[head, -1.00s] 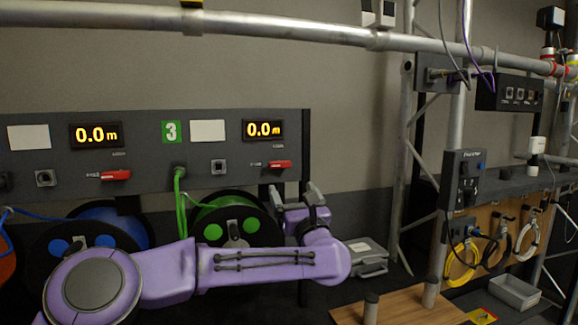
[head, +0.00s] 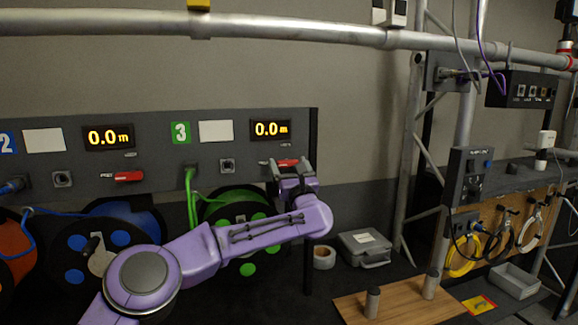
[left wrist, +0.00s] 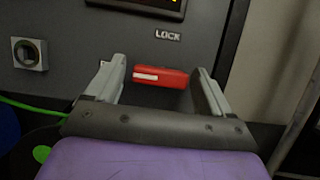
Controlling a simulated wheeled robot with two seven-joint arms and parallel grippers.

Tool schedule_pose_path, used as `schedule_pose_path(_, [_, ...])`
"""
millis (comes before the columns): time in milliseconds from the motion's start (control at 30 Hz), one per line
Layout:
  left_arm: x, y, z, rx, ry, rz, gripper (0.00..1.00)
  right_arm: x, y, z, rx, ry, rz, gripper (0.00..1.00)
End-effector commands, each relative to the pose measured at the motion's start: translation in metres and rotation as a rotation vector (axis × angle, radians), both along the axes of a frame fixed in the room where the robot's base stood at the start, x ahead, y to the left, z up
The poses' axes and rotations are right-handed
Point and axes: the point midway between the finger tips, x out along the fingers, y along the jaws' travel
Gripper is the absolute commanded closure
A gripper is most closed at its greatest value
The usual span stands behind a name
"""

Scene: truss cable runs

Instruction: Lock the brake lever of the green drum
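The green drum (head: 247,270) stands below a grey panel, with a green cable running up to the panel beside a green "3" sign (head: 180,132). Its red brake lever (head: 288,162) lies about horizontal under the right 0.0 m display. My left gripper (head: 291,171) is at the lever and partly covers it. In the left wrist view the red lever (left wrist: 160,77) lies between the two open fingers of the left gripper (left wrist: 160,71), with gaps on both sides. A LOCK label (left wrist: 167,36) is above it. My right gripper is out of view.
Another red lever (head: 129,176) sits further left on the panel, above the blue drum (head: 110,235). A black socket (head: 227,166) is left of the green drum's lever. A grey case (head: 363,248) and a tape roll (head: 324,257) lie to the right, near a wooden board (head: 400,303).

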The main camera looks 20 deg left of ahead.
Motion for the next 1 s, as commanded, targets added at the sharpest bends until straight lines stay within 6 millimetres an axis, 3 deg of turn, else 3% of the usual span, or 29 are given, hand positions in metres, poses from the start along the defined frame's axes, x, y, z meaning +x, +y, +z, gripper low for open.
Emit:
schedule_pose_path(33, [0.0, 0.0, 0.0, 0.0, 0.0, 0.0, 0.37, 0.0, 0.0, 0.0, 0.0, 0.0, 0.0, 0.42])
schedule_pose_path(133, [0.0, 0.0, 0.0, 0.0, 0.0, 0.0, 0.67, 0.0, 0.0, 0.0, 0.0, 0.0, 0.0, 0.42])
schedule_pose_path(567, [-0.001, 0.0, -0.001, 0.063, 0.042, 0.0, 0.67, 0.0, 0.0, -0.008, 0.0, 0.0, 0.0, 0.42])
schedule_pose_path(1000, [-0.001, 0.002, 0.002, 0.367, 0.246, 0.0, 0.67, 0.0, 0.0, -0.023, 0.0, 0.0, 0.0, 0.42])
